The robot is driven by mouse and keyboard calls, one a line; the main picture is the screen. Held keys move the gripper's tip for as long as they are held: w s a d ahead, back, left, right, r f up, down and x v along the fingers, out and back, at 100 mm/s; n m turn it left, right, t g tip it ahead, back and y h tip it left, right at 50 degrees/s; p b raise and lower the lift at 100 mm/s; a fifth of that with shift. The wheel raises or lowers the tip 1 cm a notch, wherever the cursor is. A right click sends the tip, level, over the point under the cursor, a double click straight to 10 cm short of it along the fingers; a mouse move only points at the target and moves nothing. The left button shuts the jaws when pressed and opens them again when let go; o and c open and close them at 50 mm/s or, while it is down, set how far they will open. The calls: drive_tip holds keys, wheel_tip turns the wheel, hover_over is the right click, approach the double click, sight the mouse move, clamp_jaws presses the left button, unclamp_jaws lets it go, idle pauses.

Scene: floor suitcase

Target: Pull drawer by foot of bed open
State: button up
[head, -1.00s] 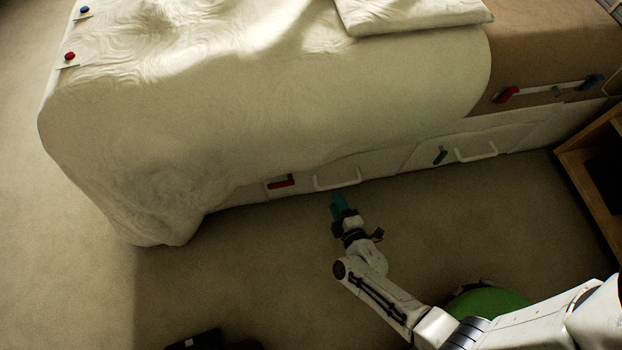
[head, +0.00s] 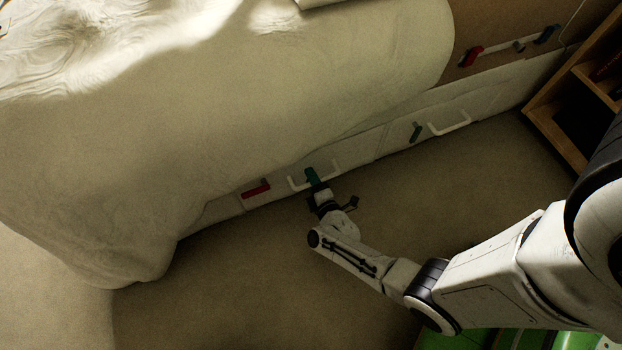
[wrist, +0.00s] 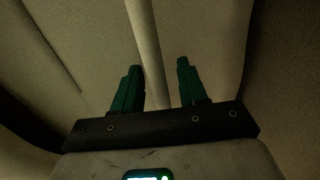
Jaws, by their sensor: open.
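The bed's low side has pale drawer fronts. The drawer front (head: 355,153) nearest my gripper carries a white bar handle (head: 333,168). My gripper (head: 311,172), with dark green fingers, is at this handle, overlapping its middle in the head view. In the wrist view my gripper (wrist: 156,80) is open, its fingers apart, with a pale bar-like strip (wrist: 150,50) running between them. This strip looks like the handle. I cannot tell whether the fingers touch it. The drawer looks flush with the bed side.
A second white handle (head: 450,124) and a green piece (head: 416,132) are on the drawer front to the right. A red piece (head: 256,188) is left of my gripper. A blanket (head: 230,110) hangs over the bed. A wooden shelf (head: 560,118) stands at right. The carpet (head: 240,290) is clear.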

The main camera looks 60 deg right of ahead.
drive_tip(key=shift+w+d+f, duration=0.1)
drive_tip(key=shift+w+d, duration=0.15)
drive_tip(key=shift+w, duration=0.1)
clamp_jaws()
idle(0.5)
